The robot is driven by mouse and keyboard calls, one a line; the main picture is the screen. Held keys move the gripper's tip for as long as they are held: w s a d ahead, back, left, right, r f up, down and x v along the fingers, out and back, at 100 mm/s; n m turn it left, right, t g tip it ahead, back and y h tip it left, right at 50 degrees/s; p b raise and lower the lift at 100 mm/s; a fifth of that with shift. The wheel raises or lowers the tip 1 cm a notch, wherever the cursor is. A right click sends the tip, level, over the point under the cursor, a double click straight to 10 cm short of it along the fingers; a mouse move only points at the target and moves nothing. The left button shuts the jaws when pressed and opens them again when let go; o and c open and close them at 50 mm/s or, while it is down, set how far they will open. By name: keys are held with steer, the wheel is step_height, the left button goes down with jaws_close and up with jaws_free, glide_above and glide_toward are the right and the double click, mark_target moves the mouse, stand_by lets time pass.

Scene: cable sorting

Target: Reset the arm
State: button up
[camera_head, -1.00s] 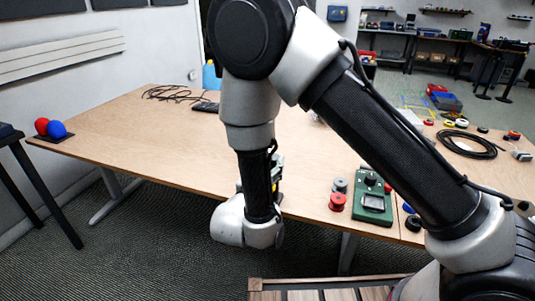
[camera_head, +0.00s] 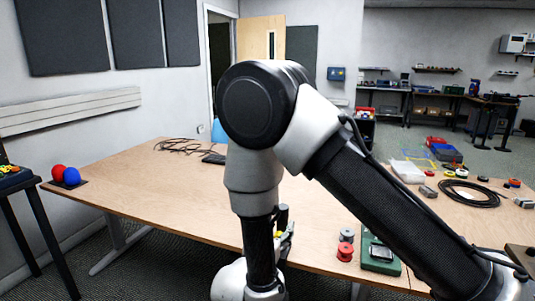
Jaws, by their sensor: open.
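My arm fills the middle and right of the head view, its elbow bent and the forearm hanging down over the table's near edge. My gripper (camera_head: 286,236) is partly hidden behind the forearm; only a small part shows to its right. It is open, and I see nothing held in it. The wooden table (camera_head: 150,190) stretches behind the arm.
A green device (camera_head: 380,258) and red and grey spools (camera_head: 346,248) stand near the table's front edge, right of the gripper. Black cables (camera_head: 180,146) lie at the back left, a coiled cable (camera_head: 470,192) at the right. Red and blue balls (camera_head: 66,175) sit at the far left.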

steer(key=s+d+r+m+g+h, duration=0.25)
steer(key=s+d+m+g, duration=0.25)
steer(key=d+m+g, duration=0.45)
steer(key=s+d+r+m+g+h, duration=0.25)
steer(key=s+d+m+g, duration=0.3)
steer(key=d, duration=0.65)
steer(key=s+d+r+m+t+y, duration=0.1)
steer(key=s+d+r+m+y, duration=0.5)
steer(key=r+m, duration=0.2)
steer(key=s+d+r+m+t+y, duration=0.2)
steer(key=s+d+r+m+y, duration=0.4)
steer(key=r+m, duration=0.2)
steer(key=shift+r+t, duration=0.3)
